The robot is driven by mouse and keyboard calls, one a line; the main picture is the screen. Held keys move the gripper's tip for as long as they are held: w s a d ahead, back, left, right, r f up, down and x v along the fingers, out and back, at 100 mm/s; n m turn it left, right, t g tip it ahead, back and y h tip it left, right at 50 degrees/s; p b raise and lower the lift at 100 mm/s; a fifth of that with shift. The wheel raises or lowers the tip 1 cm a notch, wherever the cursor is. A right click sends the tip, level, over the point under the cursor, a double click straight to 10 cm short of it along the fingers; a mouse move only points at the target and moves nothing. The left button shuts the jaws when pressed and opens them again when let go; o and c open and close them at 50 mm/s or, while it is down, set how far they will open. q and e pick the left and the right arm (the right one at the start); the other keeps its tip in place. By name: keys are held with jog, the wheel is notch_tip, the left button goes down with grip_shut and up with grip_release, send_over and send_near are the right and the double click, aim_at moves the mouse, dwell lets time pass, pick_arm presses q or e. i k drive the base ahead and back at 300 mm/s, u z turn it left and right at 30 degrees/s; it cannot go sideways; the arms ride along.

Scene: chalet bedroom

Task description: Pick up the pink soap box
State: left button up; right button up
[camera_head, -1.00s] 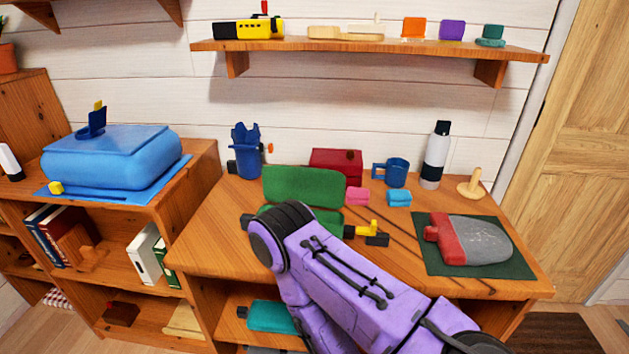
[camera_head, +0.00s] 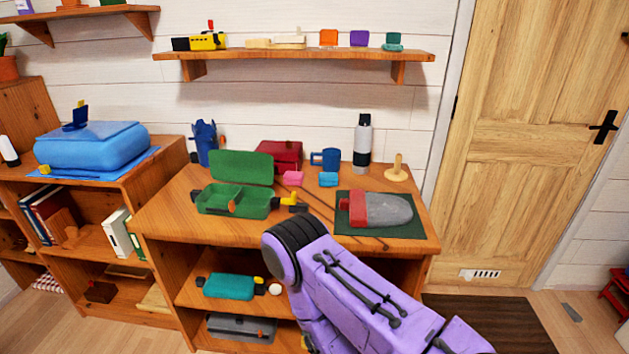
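The small pink soap box (camera_head: 293,178) sits on the wooden desk top (camera_head: 165,222), in front of a dark red box (camera_head: 279,156) and left of a small light-blue box (camera_head: 328,179). It looks closed. An open green case (camera_head: 236,201) with its lid up stands to its left. My purple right arm comes in from the lower right, with its bent joint in front of the desk. Its gripper is hidden or outside the frame. My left gripper is not in view.
A blue mug (camera_head: 325,159), a bottle (camera_head: 362,144), a wooden peg stand (camera_head: 396,169) and a grey-red item on a dark mat (camera_head: 350,225) share the desk. Thin sticks (camera_head: 340,220) lie across its front. A wall shelf (camera_head: 300,55) hangs above.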

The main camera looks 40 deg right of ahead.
aim_at(290, 178)
jog(key=z, duration=1.7)
